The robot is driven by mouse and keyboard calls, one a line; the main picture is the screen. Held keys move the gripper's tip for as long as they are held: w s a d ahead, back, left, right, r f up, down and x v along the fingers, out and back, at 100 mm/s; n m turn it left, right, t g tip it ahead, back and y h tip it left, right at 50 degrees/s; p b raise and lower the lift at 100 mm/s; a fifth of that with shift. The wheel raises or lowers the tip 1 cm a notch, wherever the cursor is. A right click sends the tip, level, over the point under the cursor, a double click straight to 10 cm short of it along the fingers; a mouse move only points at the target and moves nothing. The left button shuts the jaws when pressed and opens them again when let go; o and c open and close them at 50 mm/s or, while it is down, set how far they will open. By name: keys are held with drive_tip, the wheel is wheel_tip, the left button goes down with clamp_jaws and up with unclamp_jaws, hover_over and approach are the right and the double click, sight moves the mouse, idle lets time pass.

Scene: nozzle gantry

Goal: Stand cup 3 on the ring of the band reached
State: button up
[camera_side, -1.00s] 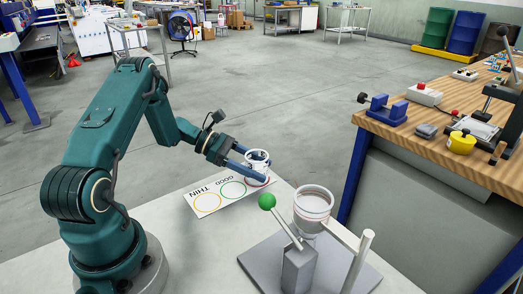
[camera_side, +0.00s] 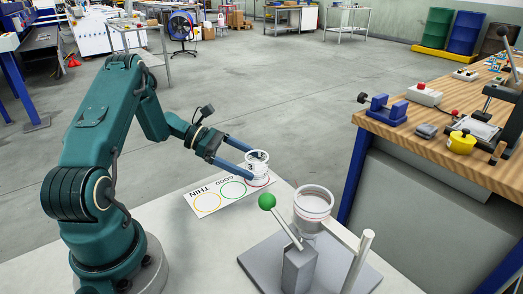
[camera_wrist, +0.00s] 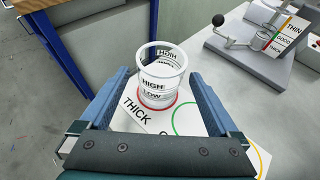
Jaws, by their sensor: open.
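A clear cup (camera_wrist: 161,72) with white bands reading HIGH and LOW stands upright on the red ring (camera_wrist: 176,107) of a white card (camera_side: 206,203). No number on it is readable. The card also has a green ring (camera_side: 233,190), marked GOOD, and a yellow ring (camera_side: 207,201), marked THIN. The red ring lies by the word THICK. The cup also shows in the side view (camera_side: 258,169). My gripper (camera_side: 246,161) is open, with its blue fingers on either side of the cup in the wrist view.
A grey stand (camera_side: 299,265) with a green-knobbed lever (camera_side: 267,201) and a pale round vessel (camera_side: 312,207) is to the right of the card. A wooden bench (camera_side: 440,125) with several tools stands beyond.

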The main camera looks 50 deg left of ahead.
drive_tip(key=shift+v, duration=2.35)
